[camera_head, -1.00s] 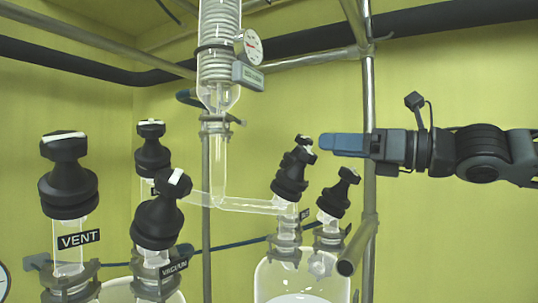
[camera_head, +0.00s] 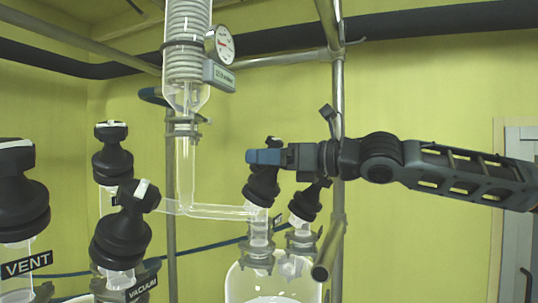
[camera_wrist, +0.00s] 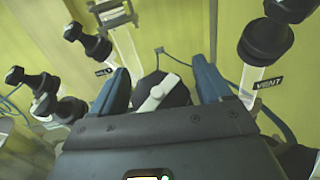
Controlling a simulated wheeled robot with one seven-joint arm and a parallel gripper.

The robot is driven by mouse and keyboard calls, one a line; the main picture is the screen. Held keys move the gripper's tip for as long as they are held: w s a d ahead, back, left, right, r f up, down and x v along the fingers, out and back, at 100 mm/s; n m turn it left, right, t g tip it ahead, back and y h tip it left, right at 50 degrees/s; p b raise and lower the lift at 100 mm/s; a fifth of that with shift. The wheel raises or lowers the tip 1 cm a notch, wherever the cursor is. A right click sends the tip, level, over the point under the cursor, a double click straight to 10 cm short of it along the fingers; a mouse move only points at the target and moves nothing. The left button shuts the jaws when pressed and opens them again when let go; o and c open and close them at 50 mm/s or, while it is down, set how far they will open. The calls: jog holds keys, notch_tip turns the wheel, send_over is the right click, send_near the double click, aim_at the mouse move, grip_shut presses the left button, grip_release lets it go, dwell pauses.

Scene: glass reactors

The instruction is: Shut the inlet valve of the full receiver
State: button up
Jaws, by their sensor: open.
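The right-hand glass receiver (camera_head: 255,272) has a pale surface at the picture's bottom edge. Its inlet valve (camera_head: 262,190) is a black ribbed knob, tilted, where the condenser's side tube joins. My gripper (camera_head: 262,157) comes from the right, its blue fingers at the knob's top and hiding most of its handle. In the wrist view a black knob with a white bar (camera_wrist: 158,92) lies between the two open fingers (camera_wrist: 160,90), which are apart on either side. I cannot tell whether they touch it. The receiver's lower part is out of view.
A smaller black valve (camera_head: 305,203) stands close right of the inlet valve, under my arm. The VACUUM valve (camera_head: 120,235) and VENT valve (camera_head: 20,195) stand left. The glass condenser (camera_head: 187,60) hangs above left. A metal post (camera_head: 337,180) rises behind my arm.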

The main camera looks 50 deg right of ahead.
jog(key=c, duration=1)
jog(key=shift+o, duration=0.2)
jog(key=shift+f, duration=0.1)
jog(key=shift+m+h+b, duration=0.4)
jog(key=shift+h+b, duration=0.1)
jog(key=shift+b, duration=0.15)
